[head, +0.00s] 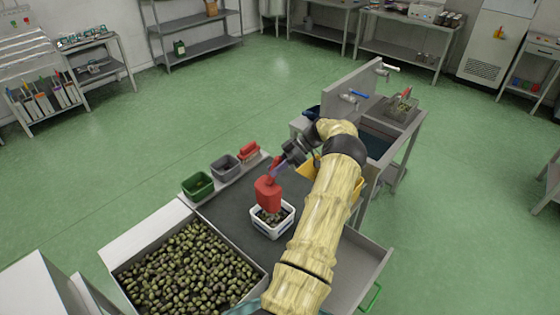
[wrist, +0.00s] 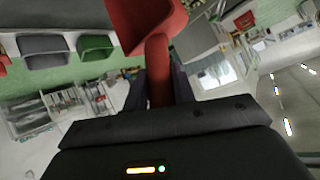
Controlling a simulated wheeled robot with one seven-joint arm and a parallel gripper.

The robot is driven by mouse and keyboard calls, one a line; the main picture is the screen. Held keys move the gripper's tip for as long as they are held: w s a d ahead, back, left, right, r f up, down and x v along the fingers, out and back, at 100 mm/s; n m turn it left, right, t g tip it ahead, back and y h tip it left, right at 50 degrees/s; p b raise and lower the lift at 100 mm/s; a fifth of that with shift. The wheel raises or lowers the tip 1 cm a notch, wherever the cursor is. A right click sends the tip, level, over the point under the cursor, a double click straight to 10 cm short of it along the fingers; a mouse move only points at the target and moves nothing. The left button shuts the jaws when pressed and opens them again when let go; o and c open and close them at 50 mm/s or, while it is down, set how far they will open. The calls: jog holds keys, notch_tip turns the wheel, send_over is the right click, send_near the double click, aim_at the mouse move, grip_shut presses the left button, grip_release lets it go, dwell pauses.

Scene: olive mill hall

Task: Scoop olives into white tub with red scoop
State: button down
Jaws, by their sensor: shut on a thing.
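My gripper (head: 279,166) is shut on the handle of the red scoop (head: 267,193). The scoop hangs tilted down over the white tub (head: 287,229), its lower edge close above the tub's opening. The tub stands on the dark worktop and has some olives (head: 270,215) in it. In the wrist view the red scoop (wrist: 146,22) extends away from my gripper (wrist: 160,92), with its handle between the two fingers. The inside of the scoop's bowl is not clearly seen. A large bin (head: 257,264) full of green and dark olives is at the front left.
A green tub (head: 197,187), a grey tub (head: 226,168) and a red item (head: 249,152) line the worktop's back-left edge. A sink unit (head: 372,143) with taps stands behind my arm. A yellow thing is partly hidden behind my arm. Green floor is open beyond the bench.

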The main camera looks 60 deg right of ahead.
aim_at(267, 182)
jog(key=shift+w+a+r+g+h+p, duration=0.2)
jog(key=shift+a+h+p, duration=0.15)
jog(key=shift+a, duration=0.35)
jog(key=shift+w+a+r+g+h+p, duration=0.15)
jog(key=shift+a+h+p, duration=0.2)
jog(key=shift+a, duration=0.35)
jog(key=shift+w+a+r+g+h+p, duration=0.1)
jog(key=shift+a+r+h+p, duration=0.2)
jog(key=shift+a, duration=0.4)
jog(key=w+a+f+n+g+h+b, duration=0.2)
jog(key=a+f+h+b, duration=0.2)
jog(key=a+h+b, duration=0.6)
jog(key=w+a+f+h+b, duration=0.3)
jog(key=a+f+b, duration=0.55)
jog(key=b, duration=1.85)
jog(key=shift+n+g+h, duration=0.3)
jog(key=shift+g+h, duration=0.15)
jog(key=shift+h, duration=0.15)
jog(key=r+p, duration=0.1)
jog(key=p, duration=0.1)
jog(key=s+d+r+p, duration=0.1)
jog(key=r+p, duration=0.2)
jog(key=shift+s+d+r+p, duration=0.15)
jog(key=shift+s+d+p, duration=0.15)
jog(key=shift+p, duration=0.1)
